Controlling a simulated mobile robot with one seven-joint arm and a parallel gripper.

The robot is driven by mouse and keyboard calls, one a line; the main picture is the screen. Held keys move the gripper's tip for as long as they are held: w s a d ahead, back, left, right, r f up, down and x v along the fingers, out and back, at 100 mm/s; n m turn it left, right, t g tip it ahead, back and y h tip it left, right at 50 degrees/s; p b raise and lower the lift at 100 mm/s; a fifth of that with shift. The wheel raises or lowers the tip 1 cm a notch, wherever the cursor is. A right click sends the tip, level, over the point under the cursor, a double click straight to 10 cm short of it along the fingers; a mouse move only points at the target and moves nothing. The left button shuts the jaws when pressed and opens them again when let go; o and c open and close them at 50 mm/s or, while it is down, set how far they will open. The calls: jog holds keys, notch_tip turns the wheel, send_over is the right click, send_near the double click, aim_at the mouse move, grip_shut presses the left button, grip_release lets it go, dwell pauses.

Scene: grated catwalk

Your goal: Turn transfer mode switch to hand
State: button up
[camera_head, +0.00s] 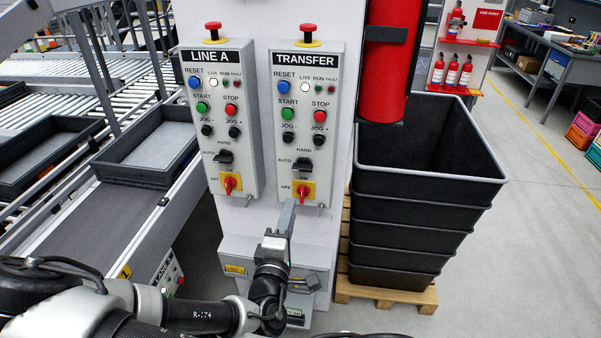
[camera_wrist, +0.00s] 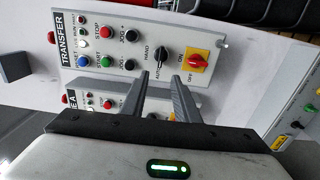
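The TRANSFER panel (camera_head: 325,100) is the right one of two grey boxes in the head view. Its black mode switch (camera_head: 302,165) sits below the jog buttons, between the AUTO label at left and HAND above. Its exact pointing direction is hard to tell. In the wrist view the panel (camera_wrist: 85,38) appears turned sideways, and the switch (camera_wrist: 161,56) shows just beyond my fingertips. My gripper (camera_wrist: 160,77) is open and empty, its two grey fingers apart. In the head view my gripper (camera_head: 290,204) is just below the panel, apart from the switch.
A red and yellow ON/OFF switch (camera_head: 303,191) sits just below the mode switch. The LINE A panel (camera_head: 240,80) with a similar switch stands at left. Stacked black crates (camera_head: 430,186) and a red cylinder (camera_head: 388,65) are at right. A grey box (camera_head: 235,250) is mounted below.

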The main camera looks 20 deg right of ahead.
aim_at(302, 171)
jog(key=b+x, duration=0.3)
jog(key=x, duration=1.4)
jog(key=shift+d+f, duration=0.1)
jog(key=shift+d, duration=0.05)
grip_shut()
